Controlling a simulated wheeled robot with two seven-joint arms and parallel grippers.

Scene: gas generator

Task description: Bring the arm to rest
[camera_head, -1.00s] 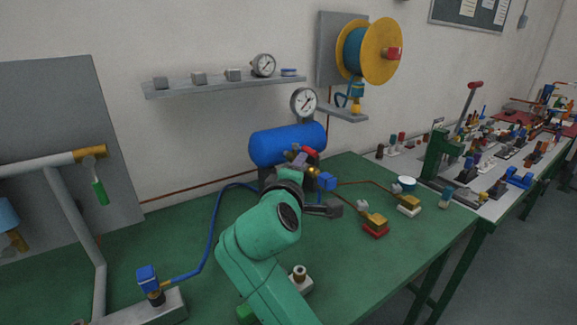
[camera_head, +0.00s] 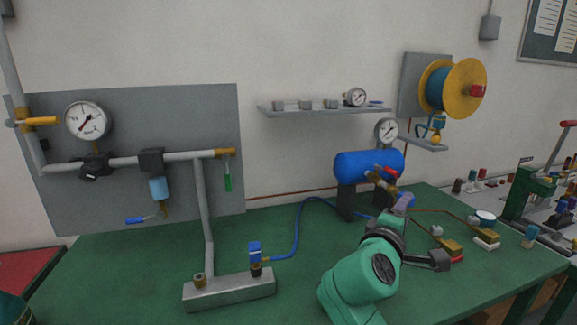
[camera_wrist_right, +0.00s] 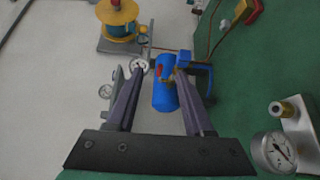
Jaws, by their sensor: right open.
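My right gripper (camera_head: 402,204) reaches over the green bench in front of the blue tank (camera_head: 368,165). In the right wrist view its two dark fingers (camera_wrist_right: 160,75) stand apart with nothing gripped between them. The tank (camera_wrist_right: 165,95) shows beyond and between the fingers there, with a red-handled valve at its end. I cannot tell the exact gap between fingertips and tank. My green right forearm hides part of the bench. My left gripper is not in view.
A pipe stand with a grey foot (camera_head: 230,290) and blue hose (camera_head: 297,230) is left of my arm. A wall panel holds a gauge (camera_head: 88,121). A shelf (camera_head: 325,110) and hose reel (camera_head: 452,87) are above. Bench space (camera_head: 120,275) is clear at left.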

